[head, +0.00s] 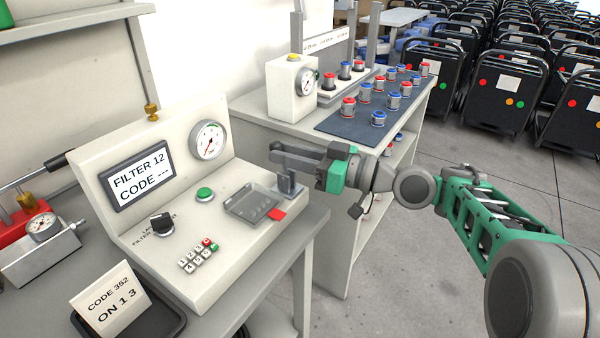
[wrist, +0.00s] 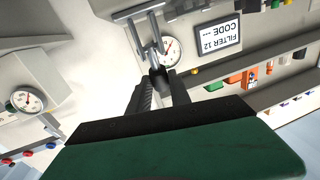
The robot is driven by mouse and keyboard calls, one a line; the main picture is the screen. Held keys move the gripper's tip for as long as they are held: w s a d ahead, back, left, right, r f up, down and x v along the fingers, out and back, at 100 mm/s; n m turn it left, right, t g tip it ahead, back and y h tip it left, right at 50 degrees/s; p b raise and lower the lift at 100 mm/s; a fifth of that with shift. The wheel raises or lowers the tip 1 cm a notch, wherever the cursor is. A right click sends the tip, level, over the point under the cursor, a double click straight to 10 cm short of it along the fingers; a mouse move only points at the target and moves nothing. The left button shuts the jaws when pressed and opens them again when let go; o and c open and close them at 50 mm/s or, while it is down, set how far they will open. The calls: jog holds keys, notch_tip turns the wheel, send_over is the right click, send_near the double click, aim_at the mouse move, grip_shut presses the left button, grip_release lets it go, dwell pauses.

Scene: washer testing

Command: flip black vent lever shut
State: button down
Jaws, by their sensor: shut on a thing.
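My gripper (head: 274,152) reaches in from the right, over the right end of the beige test console (head: 225,245). Its grey fingers are close together, above a small upright grey bracket (head: 287,182) beside a red tab. In the wrist view, the fingers (wrist: 162,78) converge on a small dark piece at their tips, where silver bars (wrist: 150,35) meet it. I take this piece to be the black vent lever (wrist: 160,60); most of it is hidden by the fingers, and its exact angle cannot be told.
The console carries a screen (head: 140,176), a gauge (head: 209,140), a green button (head: 204,194), a black knob (head: 162,222) and a grey tray (head: 252,204). A second bench (head: 300,127) with several red and blue parts stands behind my gripper. Open floor lies to the right.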

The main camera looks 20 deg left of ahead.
jog(key=shift+s+f+b, duration=0.1)
jog(key=shift+f+b, duration=0.05)
jog(key=shift+b, duration=0.45)
jog(key=shift+y, duration=0.3)
jog(key=c, duration=1.2)
grip_release()
jog(key=shift+d, duration=0.1)
jog(key=shift+r, duration=0.2)
